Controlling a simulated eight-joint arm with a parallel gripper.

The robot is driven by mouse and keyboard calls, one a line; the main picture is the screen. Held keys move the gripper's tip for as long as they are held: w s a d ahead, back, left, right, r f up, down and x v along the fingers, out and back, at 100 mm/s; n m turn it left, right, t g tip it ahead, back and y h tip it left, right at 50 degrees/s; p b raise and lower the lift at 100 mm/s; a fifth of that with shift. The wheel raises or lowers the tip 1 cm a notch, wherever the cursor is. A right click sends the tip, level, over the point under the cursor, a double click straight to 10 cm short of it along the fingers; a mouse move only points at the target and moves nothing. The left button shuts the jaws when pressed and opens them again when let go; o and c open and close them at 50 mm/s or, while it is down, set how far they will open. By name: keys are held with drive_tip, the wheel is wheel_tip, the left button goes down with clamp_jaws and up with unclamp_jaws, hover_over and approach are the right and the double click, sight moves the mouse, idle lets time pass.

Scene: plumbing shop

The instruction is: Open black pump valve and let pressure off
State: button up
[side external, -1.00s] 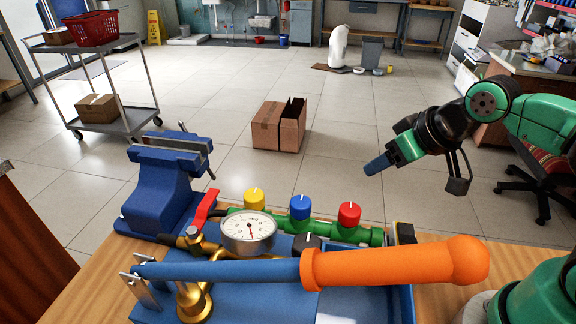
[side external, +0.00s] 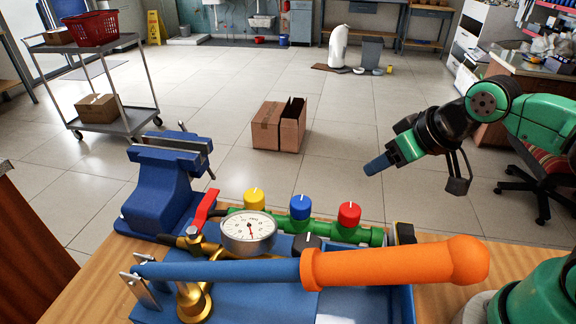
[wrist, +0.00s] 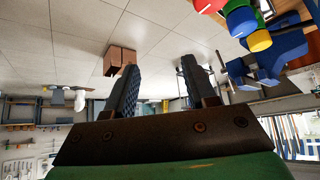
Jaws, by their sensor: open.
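The black pump valve knob (side external: 306,242) sits on the blue pump behind the long handle and is partly hidden by it. The pump (side external: 250,303) stands on the wooden bench, with a blue lever and an orange grip (side external: 395,264) lying across the front. A white round gauge (side external: 248,232) stands left of the black knob. My gripper (side external: 374,165) is up and to the right of the pump, well apart from it, pointing left. In the wrist view my gripper (wrist: 158,80) shows its two fingers apart with nothing between them.
A green manifold behind the pump carries yellow (side external: 254,199), blue (side external: 300,207) and red (side external: 349,214) knobs. A red lever valve (side external: 205,208) and a blue vise (side external: 165,185) stand to the left. The air between my gripper and the manifold is clear.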

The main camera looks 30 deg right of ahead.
drive_tip(key=o, duration=0.3)
drive_tip(key=shift+a, duration=0.1)
drive_tip(key=shift+o, duration=0.2)
wheel_tip(320, 180, up, 6)
drive_tip(key=g, duration=0.7)
hover_over(306, 243)
drive_tip(key=shift+w+d+r, duration=0.15)
drive_tip(key=shift+d, duration=0.1)
drive_tip(key=shift+a, duration=0.25)
drive_tip(key=shift+f, duration=2.7)
clamp_jaws()
